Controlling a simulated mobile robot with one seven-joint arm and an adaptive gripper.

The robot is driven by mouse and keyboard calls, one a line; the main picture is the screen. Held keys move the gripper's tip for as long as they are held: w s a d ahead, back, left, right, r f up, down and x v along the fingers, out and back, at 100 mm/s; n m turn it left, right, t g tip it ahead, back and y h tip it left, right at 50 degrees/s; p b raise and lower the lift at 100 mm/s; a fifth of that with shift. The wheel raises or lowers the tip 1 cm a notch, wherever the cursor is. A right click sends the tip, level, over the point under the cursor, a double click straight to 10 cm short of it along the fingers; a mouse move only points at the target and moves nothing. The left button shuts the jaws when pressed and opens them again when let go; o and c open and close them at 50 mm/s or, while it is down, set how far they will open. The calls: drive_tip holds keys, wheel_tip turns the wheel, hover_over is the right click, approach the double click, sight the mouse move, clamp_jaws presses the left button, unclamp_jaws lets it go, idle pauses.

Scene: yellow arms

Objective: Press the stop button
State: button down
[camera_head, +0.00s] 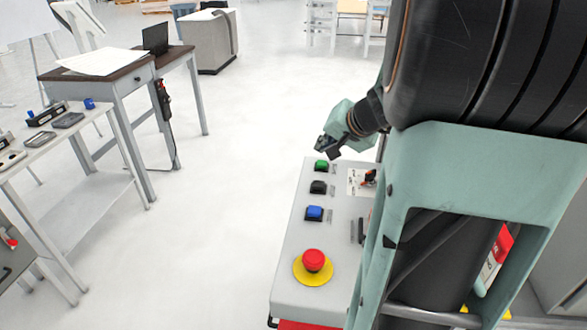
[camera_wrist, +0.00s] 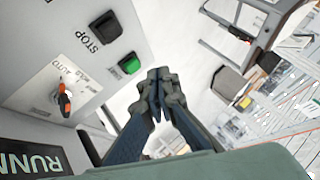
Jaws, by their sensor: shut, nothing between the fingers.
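The stop button is a black push button (camera_head: 318,187) on a light grey control panel (camera_head: 288,240). It also shows in the wrist view (camera_wrist: 106,27), with the word STOP printed beside it. A green button (camera_head: 321,166) sits next to it, and it also shows in the wrist view (camera_wrist: 130,65). My gripper (camera_head: 328,149) is shut and empty, near the panel's far end by the green button. In the wrist view its fingertips (camera_wrist: 160,76) are together, just right of the green button and apart from the black one.
The panel also carries a blue button (camera_head: 314,213), a red mushroom button (camera_head: 313,260) on a yellow ring, and an orange-red selector switch (camera_wrist: 65,100). A display (camera_wrist: 35,158) reads RUNN. Tables (camera_head: 110,78) stand at left. The floor (camera_head: 235,140) between is clear.

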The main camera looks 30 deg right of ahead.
drive_tip(key=b, duration=0.5)
hover_over(321, 185)
wheel_tip(321, 185, down, 7)
drive_tip(key=shift+f, duration=0.15)
drive_tip(key=shift+f+b, duration=0.7)
drive_tip(key=shift+b, duration=0.35)
drive_tip(key=shift+f+b, duration=0.15)
drive_tip(key=shift+b, duration=0.15)
drive_tip(key=shift+f+b, duration=0.25)
drive_tip(key=shift+b, duration=0.2)
drive_tip(key=shift+f+b, duration=0.45)
drive_tip(key=shift+b, duration=0.2)
idle(0.7)
drive_tip(key=shift+r, duration=0.15)
drive_tip(key=shift+a+r+p, duration=0.1)
drive_tip(key=shift+r+p, duration=0.4)
drive_tip(key=shift+r, duration=0.25)
drive_tip(key=shift+r, duration=0.1)
drive_tip(key=shift+r+p, duration=1.65)
drive_tip(key=shift+r, duration=0.75)
